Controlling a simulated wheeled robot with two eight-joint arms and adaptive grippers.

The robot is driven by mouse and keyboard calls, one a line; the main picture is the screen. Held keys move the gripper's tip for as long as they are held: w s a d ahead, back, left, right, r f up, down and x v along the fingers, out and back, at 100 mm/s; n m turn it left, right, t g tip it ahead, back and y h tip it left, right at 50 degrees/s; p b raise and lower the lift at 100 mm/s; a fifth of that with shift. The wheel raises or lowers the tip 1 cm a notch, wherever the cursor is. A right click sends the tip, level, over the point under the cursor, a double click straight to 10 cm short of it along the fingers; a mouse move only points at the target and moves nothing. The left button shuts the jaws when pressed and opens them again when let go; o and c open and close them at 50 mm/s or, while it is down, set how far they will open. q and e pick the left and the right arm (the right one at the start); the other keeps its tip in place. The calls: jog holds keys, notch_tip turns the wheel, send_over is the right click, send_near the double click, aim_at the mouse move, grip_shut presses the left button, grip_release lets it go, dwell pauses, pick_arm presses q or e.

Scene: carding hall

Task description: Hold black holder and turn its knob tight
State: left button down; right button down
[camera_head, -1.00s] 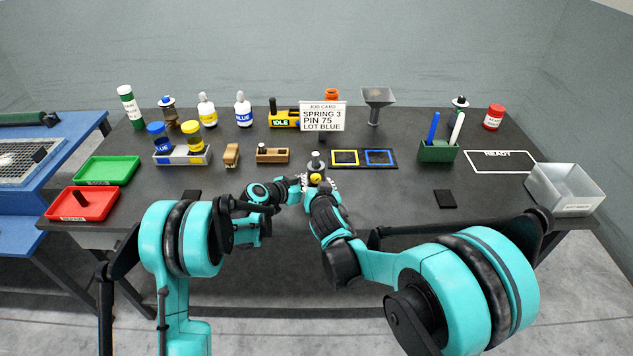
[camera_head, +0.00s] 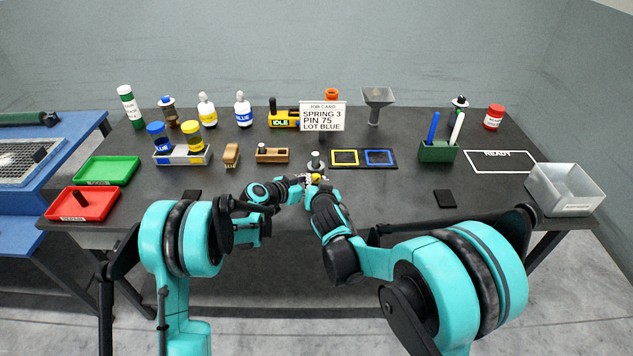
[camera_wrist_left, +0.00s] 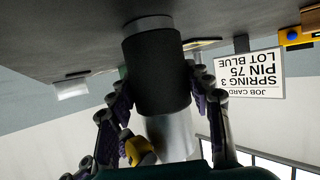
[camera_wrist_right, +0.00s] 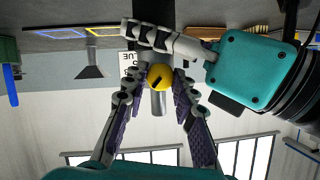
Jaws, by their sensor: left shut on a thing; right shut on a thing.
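The black holder, an upright dark cylinder with a pale metal top, stands on the table at the middle, in the head view (camera_head: 315,161) and upside down in the left wrist view (camera_wrist_left: 158,80). My left gripper (camera_head: 303,180) is shut on it from the left, with fingers on both sides in the left wrist view (camera_wrist_left: 158,92). The yellow knob (camera_wrist_right: 160,77) with a dark slot faces me; it also shows in the head view (camera_head: 316,177). My right gripper (camera_head: 322,187) is shut on the knob, one finger on each side in the right wrist view (camera_wrist_right: 160,88).
The job card (camera_head: 322,117) stands behind the holder. A board with yellow and blue frames (camera_head: 362,150) lies close right, and a wooden block (camera_head: 272,155) close left. Red (camera_head: 98,203) and green (camera_head: 90,170) trays are far left. The front right table is mostly clear.

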jog(key=m+y, duration=0.2)
jog(key=m, duration=0.1)
jog(key=shift+d+f+t, duration=0.15)
jog(key=shift+t, duration=0.25)
jog(key=shift+f+m+t+y, duration=0.1)
jog(key=shift+m+t+y, duration=0.3)
jog(key=shift+m+y, duration=0.7)
jog(key=shift+m, duration=0.4)
jog(key=c, duration=1.2)
grip_release()
jog(key=shift+h, duration=0.4)
